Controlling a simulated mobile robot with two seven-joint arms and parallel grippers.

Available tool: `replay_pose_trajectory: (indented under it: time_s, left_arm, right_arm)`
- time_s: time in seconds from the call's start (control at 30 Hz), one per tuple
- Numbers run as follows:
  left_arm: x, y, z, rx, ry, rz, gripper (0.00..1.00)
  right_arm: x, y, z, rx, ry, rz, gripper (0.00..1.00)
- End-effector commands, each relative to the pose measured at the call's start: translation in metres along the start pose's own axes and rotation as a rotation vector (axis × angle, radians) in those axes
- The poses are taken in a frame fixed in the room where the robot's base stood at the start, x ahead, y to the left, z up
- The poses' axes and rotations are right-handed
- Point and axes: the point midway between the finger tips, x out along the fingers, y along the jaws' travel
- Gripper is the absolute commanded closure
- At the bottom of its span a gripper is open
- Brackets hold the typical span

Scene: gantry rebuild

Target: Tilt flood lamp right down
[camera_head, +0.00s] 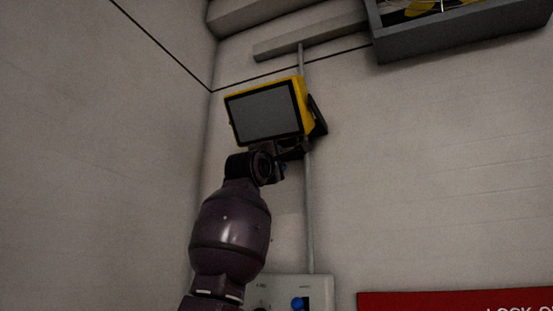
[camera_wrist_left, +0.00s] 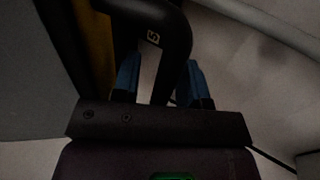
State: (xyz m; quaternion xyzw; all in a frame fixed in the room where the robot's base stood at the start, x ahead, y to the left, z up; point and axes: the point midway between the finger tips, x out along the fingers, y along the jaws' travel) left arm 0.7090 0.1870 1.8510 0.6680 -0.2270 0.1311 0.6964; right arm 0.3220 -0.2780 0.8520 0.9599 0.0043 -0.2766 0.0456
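The flood lamp (camera_head: 264,112) has a yellow housing and a dark grey face. It is mounted on a thin pole, facing left and toward me in the head view. In the left wrist view its yellow edge (camera_wrist_left: 95,45) and dark face are at the left. My left gripper (camera_head: 282,166) is just under the lamp's lower edge. In the left wrist view, the blue fingers of my left gripper (camera_wrist_left: 162,75) stand apart on either side of a black curved bar (camera_wrist_left: 172,45). A light gap shows between the left finger and the bar. My right gripper is out of view.
The pole (camera_head: 309,215) runs down the wall to a pale control box (camera_head: 322,284) with a blue knob. A grey tray (camera_head: 460,32) hangs at the upper right. A red sign (camera_head: 430,301) is at the lower right. A wall corner lies close left.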

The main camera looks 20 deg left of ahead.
Motion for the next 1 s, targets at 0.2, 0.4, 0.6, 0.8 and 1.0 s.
replay_pose_trajectory:
  time_s: [0.2, 0.4, 0.6, 0.8, 1.0]
  left_arm:
    - [-0.003, 0.000, 0.000, 0.000, 0.000, 0.001, 0.60]
    - [-0.023, -0.003, 0.000, 0.000, 0.000, 0.001, 0.60]
    - [-0.055, -0.004, 0.000, -0.001, 0.000, 0.001, 0.60]
    - [-0.085, -0.003, 0.000, 0.000, 0.000, 0.001, 0.60]
    - [-0.103, -0.001, 0.000, -0.001, -0.001, 0.001, 0.60]
  right_arm:
    - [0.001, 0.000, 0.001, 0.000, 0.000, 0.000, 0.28]
    - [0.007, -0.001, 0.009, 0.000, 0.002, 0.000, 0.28]
    - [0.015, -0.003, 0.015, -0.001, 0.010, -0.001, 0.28]
    - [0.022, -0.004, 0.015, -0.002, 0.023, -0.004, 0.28]
    - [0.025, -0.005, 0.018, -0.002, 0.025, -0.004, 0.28]
